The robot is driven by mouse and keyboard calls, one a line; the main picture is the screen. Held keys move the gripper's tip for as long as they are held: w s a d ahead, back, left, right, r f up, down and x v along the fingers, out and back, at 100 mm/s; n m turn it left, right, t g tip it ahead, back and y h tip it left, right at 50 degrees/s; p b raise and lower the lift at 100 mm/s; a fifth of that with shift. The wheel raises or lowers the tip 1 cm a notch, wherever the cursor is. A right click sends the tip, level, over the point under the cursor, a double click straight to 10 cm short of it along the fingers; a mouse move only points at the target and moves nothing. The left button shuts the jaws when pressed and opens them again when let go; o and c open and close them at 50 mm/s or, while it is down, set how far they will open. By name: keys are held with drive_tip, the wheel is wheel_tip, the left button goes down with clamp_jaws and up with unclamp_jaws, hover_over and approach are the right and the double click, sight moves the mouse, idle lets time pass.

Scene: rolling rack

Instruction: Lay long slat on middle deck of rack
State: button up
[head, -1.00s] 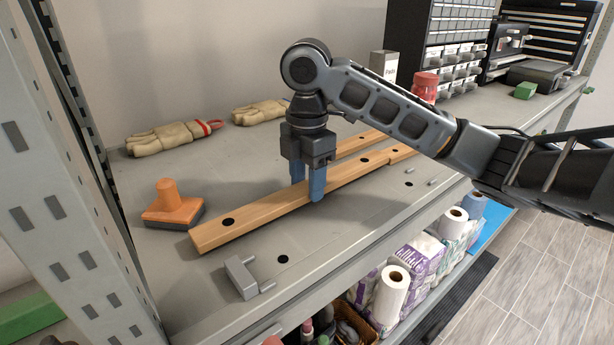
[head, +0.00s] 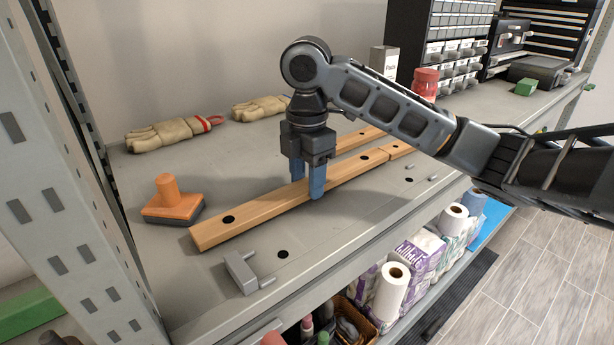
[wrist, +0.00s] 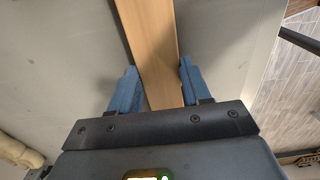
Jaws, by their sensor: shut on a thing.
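A long wooden slat (head: 255,213) with dark holes lies along the grey deck (head: 350,215) of the rack. My gripper (head: 308,188) points down with its blue fingers on either side of this slat, shut on it partway along. In the wrist view the slat (wrist: 152,45) runs between the two fingers (wrist: 155,88). The slat looks to be on or very near the deck; I cannot tell if there is a gap. Another wooden piece (head: 355,140) lies behind it, partly hidden by my arm.
An orange-handled block (head: 170,200) stands left of the slat, and a grey bracket (head: 240,272) lies in front. Gloves (head: 175,133) lie at the back. A rack upright (head: 50,150) bounds the left. Paper rolls (head: 392,290) fill the shelf below.

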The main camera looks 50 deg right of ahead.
drive_tip(key=shift+f, duration=0.3)
drive_tip(key=o, duration=1.3)
drive_tip(key=shift+r, duration=3.9)
drive_tip(key=shift+s, duration=0.1)
